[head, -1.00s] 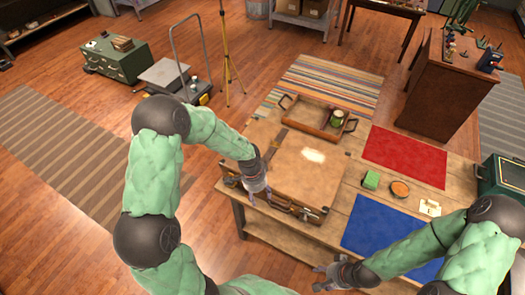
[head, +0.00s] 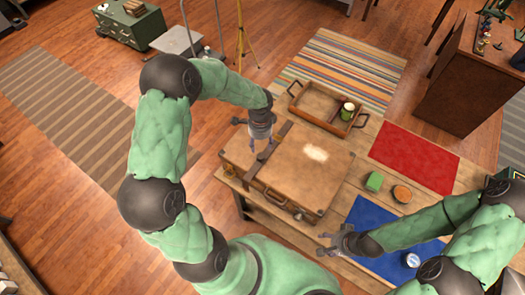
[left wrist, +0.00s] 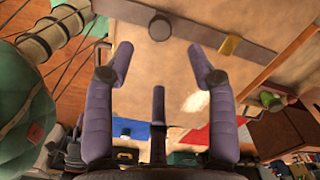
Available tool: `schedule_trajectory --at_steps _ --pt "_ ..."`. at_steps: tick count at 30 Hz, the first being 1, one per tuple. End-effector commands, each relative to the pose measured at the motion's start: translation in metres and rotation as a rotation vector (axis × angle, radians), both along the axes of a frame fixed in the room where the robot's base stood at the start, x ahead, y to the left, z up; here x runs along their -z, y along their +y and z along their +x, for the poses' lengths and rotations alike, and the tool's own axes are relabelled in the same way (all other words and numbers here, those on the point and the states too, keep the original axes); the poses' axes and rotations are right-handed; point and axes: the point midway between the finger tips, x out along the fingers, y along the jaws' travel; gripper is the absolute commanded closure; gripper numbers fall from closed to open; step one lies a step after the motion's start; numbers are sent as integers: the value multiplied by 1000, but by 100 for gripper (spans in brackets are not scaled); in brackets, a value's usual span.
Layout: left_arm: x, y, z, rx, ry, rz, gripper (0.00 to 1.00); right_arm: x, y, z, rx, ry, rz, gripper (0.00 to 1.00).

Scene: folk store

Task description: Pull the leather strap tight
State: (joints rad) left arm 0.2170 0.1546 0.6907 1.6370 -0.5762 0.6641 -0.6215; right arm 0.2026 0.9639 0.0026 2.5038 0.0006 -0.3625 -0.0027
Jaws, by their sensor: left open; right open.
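A tan suitcase (head: 325,178) lies flat on the wooden workbench. A brown leather strap (head: 282,133) runs across its left part from back to front. In the left wrist view the strap (left wrist: 190,37) crosses near the top, with a round dark piece (left wrist: 159,27) and a yellow metal piece (left wrist: 229,46) on it. My left gripper (head: 262,155) is open and empty above the suitcase's left part, by the strap; its spread fingers also show in the left wrist view (left wrist: 160,58). My right gripper (head: 322,244) is open and empty near the bench's front edge.
Behind the suitcase is a wooden tray (head: 318,119) holding a green can (head: 347,111).

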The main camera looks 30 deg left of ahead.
Motion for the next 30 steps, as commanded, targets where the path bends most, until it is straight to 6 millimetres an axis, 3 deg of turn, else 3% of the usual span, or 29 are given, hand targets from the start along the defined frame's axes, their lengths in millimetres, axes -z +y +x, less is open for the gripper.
schedule_trajectory --at_steps 9,15,28,29,30 --pt "57 0 -1 0 3 -1 44 -2 0 0 0 -1 0 46" --pt "82 0 -1 0 2 -1 44 -3 0 0 0 -1 0 46" --pt "91 0 0 0 0 -1 44 -3 0 0 0 -1 0 46" --pt "91 0 0 0 0 -1 46 -3 0 0 0 -1 0 46" --pt "91 0 0 0 0 -1 58 -3 0 0 0 -1 0 46"
